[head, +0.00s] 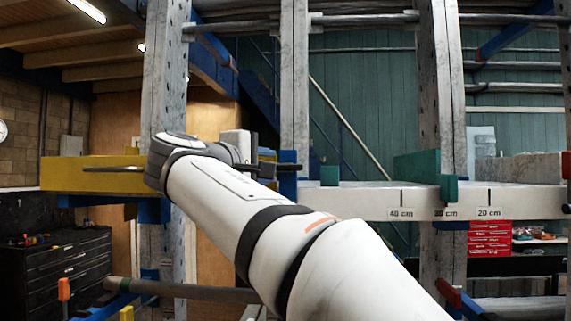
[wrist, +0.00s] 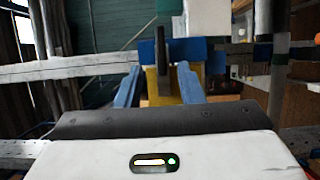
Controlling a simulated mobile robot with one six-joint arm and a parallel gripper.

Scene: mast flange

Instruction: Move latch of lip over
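In the wrist view my gripper (wrist: 159,76) points ahead with two blue fingers spread apart. A dark grey upright bar (wrist: 163,62) stands in the gap between them, and I cannot tell whether either finger touches it. A blue block (wrist: 148,52) and a yellow part (wrist: 158,92) lie behind it. I cannot tell which part is the latch.
A yellow beam (head: 85,173) runs behind my wrist at the left. A blue upright piece (head: 288,175) stands close to my wrist's right. Grey perforated posts (head: 295,75) rise around the beams. A black drawer cabinet (head: 60,265) stands at lower left.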

